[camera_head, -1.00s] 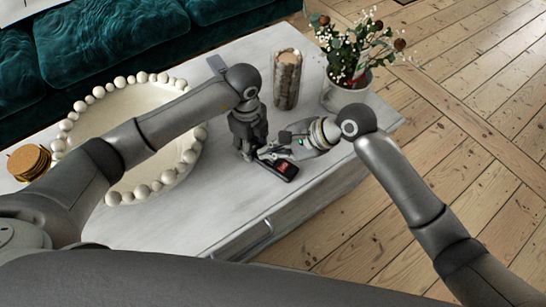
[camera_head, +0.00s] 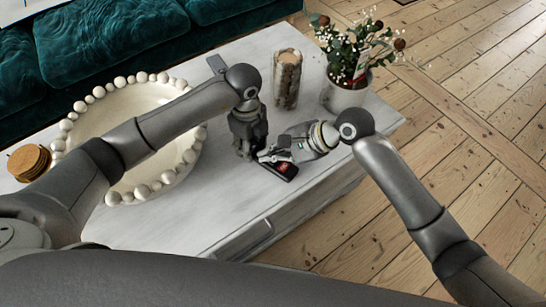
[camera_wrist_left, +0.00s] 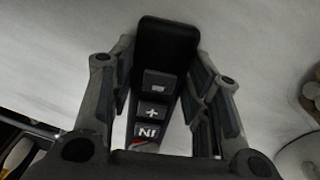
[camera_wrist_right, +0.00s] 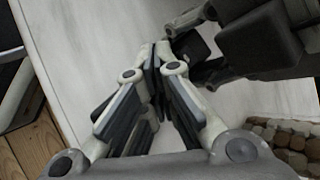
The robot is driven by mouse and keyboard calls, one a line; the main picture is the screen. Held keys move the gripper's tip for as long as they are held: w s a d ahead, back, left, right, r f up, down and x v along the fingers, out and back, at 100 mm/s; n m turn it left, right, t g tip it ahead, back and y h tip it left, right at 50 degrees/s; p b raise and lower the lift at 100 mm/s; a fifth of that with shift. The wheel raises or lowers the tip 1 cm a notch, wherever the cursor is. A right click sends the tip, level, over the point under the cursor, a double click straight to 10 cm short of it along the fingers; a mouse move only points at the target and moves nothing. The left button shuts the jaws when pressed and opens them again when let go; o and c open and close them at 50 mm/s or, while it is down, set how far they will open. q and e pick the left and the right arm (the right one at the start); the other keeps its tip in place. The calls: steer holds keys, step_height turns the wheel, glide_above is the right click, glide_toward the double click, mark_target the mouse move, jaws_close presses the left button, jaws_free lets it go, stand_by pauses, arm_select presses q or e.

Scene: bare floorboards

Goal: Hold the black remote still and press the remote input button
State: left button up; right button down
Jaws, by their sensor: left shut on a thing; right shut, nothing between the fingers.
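The black remote (camera_head: 286,171) lies on the white table, with a small red patch on it. In the left wrist view the remote (camera_wrist_left: 166,45) lies between the fingers of my left gripper (camera_wrist_left: 163,95), with a minus, a plus and an "IN" button showing. My left gripper (camera_head: 246,155) is shut on the remote. My right gripper (camera_head: 270,156) is shut and empty, its fingertips close to the remote. In the right wrist view the fingertips of the right gripper (camera_wrist_right: 155,58) meet beside the left gripper; the right gripper partly hides the remote, and I cannot tell whether they touch it.
On the white table (camera_head: 190,236) stand a beaded bowl (camera_head: 68,131), a stack of round brown coasters (camera_head: 29,162), a textured candle holder (camera_head: 286,79) and a potted plant (camera_head: 345,97). A teal sofa (camera_head: 110,40) is behind. Wooden floor (camera_head: 440,160) lies to the right.

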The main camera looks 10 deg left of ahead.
mark_target(272, 163)
steer(key=shift+f, duration=0.1)
stand_by(0.6)
steer(key=shift+f, duration=0.3)
steer(key=shift+f, duration=0.45)
stand_by(0.6)
steer(key=shift+r, duration=0.9)
steer(key=shift+r, duration=2.5)
stand_by(0.9)
arm_select(q)
steer(key=o, duration=1.1)
